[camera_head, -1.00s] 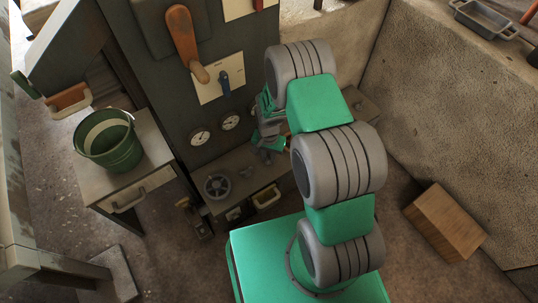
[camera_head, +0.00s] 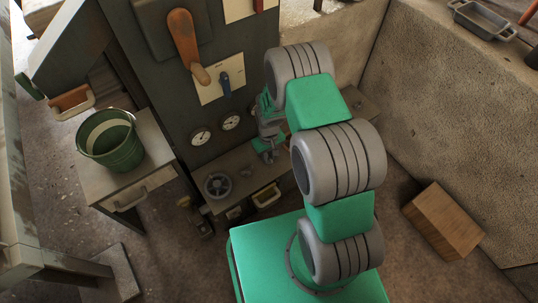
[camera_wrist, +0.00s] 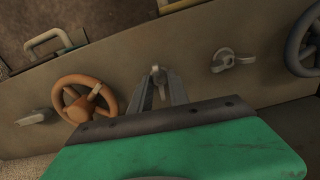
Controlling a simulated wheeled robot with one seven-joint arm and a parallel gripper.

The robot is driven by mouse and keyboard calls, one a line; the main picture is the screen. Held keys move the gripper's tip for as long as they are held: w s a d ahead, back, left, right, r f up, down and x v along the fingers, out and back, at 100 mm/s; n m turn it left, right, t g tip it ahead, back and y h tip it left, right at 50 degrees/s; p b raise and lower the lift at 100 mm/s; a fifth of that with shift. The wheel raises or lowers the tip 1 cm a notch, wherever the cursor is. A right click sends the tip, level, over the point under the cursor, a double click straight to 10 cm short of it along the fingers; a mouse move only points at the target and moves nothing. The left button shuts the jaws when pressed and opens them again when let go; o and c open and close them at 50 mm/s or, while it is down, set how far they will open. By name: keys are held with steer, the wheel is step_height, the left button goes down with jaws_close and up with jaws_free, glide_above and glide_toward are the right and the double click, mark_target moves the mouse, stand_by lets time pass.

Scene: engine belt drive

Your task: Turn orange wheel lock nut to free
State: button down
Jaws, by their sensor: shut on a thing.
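In the wrist view, the orange wheel (camera_wrist: 84,98) with a pale knob sits on the grey-brown panel, left of my gripper. My gripper (camera_wrist: 158,88) is shut on a small pale lock nut (camera_wrist: 157,73) between its fingertips. Only the nut's upper end shows, so I cannot tell its exact angle. In the head view, my gripper (camera_head: 270,155) is low over the shelf of the machine, partly behind my arm. The orange wheel is hidden there.
A second nut (camera_wrist: 232,60) and a dark wheel (camera_wrist: 303,45) lie to the right in the wrist view. A grey lever (camera_wrist: 37,116) is at the left. The head view shows gauges (camera_head: 200,136), a green bucket (camera_head: 110,140) and a wooden box (camera_head: 444,222).

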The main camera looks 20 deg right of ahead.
mark_target(269, 158)
steer(key=shift+n, duration=0.5)
steer(key=c, duration=1.3)
jaws_free()
steer(key=shift+o, duration=0.2)
step_height(269, 158, up, 8)
steer(key=p, duration=0.2)
steer(key=shift+f+p, duration=0.1)
steer(key=shift+p, duration=0.3)
